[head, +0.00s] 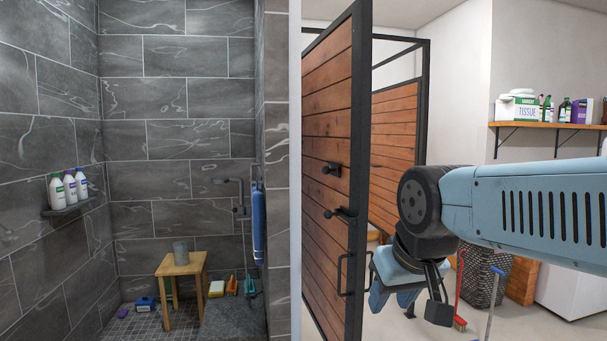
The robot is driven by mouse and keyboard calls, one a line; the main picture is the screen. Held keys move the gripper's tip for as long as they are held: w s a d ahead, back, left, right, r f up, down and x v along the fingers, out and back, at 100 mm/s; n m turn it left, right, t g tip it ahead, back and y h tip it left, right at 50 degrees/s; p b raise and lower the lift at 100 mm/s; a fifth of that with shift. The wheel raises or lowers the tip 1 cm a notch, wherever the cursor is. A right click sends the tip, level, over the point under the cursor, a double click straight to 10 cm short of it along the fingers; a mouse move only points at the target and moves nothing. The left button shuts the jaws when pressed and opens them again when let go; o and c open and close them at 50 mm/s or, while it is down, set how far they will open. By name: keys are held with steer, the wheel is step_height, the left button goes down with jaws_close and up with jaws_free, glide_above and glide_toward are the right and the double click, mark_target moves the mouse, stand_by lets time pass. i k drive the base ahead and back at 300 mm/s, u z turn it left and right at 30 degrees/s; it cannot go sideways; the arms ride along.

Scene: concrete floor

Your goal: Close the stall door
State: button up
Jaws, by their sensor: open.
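The stall door (327,115) is made of horizontal wooden planks in a black metal frame. It stands open, seen at a steep angle in the middle of the head view. It carries a black knob (331,169), a black lever handle (340,215) and a black pull handle (344,275) near its right edge. My gripper (405,305) is open and points downward, just right of the door's edge near the pull handle. It looks empty. I cannot tell whether it touches the door. The door's lower end is cut off by the frame.
A tiled shower with a wooden stool (182,268) lies to the left, behind a wall edge (294,180). A wooden partition (394,150) stands behind the door. A shelf (545,125) holds supplies. A woven basket (482,275) and red broom (459,300) stand on the floor behind my arm.

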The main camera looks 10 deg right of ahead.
mark_target(336, 67)
steer(key=u, duration=0.1)
steer(key=k, duration=0.4)
steer(key=z, duration=0.4)
steer(key=i, duration=1.4)
steer(key=u, duration=0.3)
